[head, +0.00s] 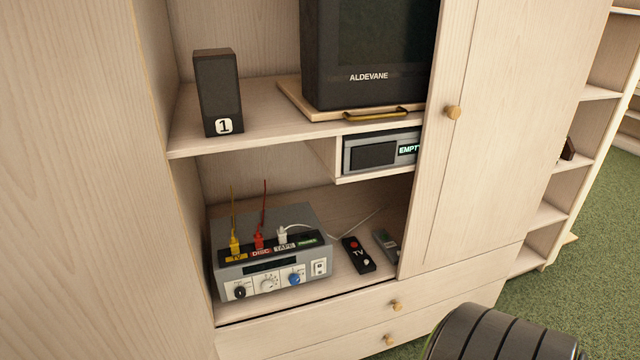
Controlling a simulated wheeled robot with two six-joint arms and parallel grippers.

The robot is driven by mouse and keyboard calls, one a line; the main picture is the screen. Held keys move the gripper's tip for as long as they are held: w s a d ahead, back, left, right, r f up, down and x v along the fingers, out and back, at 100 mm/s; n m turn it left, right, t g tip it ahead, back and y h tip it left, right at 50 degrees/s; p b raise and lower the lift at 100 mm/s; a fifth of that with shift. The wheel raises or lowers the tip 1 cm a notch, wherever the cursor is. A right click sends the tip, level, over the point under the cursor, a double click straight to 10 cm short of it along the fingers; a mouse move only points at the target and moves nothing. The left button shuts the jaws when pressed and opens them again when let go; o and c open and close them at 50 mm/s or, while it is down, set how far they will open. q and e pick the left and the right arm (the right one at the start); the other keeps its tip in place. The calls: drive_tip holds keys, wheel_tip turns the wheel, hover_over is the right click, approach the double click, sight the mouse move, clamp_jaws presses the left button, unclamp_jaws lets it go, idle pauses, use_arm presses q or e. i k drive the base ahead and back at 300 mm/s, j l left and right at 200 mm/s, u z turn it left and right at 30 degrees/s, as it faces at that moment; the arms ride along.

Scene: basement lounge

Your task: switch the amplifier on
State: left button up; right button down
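The amplifier (288,254) is a grey box on the lower shelf of the cabinet. Yellow, red and white plugs sit along its top behind labels reading TV, DISC and TAPE. Its front has a dark display window (268,264), a black knob (240,292), a white dial (268,283), a blue knob (295,279) and a white switch plate (319,268) at the right. The exact position of the switch is too small to tell. A small green patch (307,240) shows at the top right. Neither gripper is in view.
A TV remote (358,255) and a grey device (386,243) lie right of the amplifier. Above are a speaker (218,92), a television (370,55) and a player reading EMPTY (375,153). A door (500,130) covers the right side. A dark ribbed object (500,335) stands at bottom right.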

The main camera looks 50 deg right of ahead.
sight(319, 267)
drive_tip(key=l, duration=1.5)
drive_tip(key=i+u, duration=0.05)
